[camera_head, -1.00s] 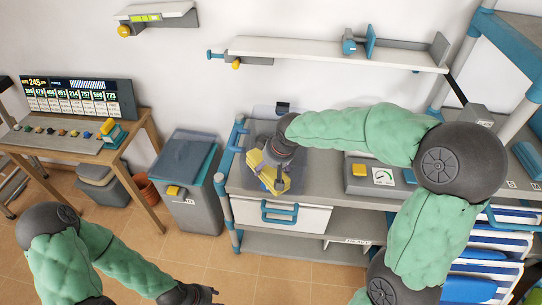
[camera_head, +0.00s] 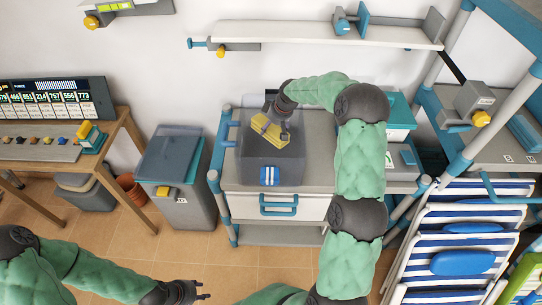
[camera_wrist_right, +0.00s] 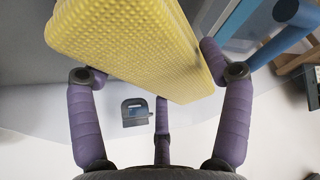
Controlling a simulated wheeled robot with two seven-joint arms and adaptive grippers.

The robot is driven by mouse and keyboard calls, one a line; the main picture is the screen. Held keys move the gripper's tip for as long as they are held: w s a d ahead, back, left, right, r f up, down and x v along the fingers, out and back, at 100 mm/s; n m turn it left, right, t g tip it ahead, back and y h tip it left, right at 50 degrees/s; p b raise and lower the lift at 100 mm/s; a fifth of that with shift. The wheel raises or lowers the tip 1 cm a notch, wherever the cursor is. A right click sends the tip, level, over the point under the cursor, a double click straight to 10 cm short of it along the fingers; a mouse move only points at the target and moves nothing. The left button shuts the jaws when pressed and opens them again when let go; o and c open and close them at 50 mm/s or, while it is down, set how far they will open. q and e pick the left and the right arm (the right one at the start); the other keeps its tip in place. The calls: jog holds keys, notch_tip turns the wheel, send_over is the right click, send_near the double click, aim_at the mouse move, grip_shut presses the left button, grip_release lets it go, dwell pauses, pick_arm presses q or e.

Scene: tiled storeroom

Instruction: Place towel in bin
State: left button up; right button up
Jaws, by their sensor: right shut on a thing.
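A yellow, waffle-textured folded towel (camera_head: 268,130) is in my right gripper (camera_head: 277,120), at the top of the translucent grey bin (camera_head: 258,165) on the cart. I cannot tell whether its lower edge is inside the rim. In the right wrist view the towel (camera_wrist_right: 135,45) lies tilted between the purple fingers of my right gripper (camera_wrist_right: 158,85). A blue-and-white striped patch (camera_head: 270,176) shows at the bin's front; I cannot tell if it is inside. My left gripper (camera_head: 204,290) is low at the front, empty, its fingers apart.
A grey lidded container (camera_head: 185,190) stands on the floor left of the cart (camera_head: 275,205). A wall shelf (camera_head: 315,35) runs above the bin. A desk with a display (camera_head: 55,98) is at left; striped folding chairs (camera_head: 460,240) are at right.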

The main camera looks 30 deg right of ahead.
jog(key=shift+d+f, duration=0.2)
jog(key=shift+f, duration=0.35)
jog(key=shift+d+f, duration=0.15)
jog(key=shift+f, duration=0.4)
notch_tip(320, 180, down, 10)
jog(key=shift+r+b, duration=0.2)
jog(key=shift+b, duration=0.95)
jog(key=shift+r, duration=0.1)
jog(key=o, duration=1.1)
jog(key=shift+f, duration=0.2)
jog(key=shift+o, duration=0.2)
jog(key=shift+r, duration=0.15)
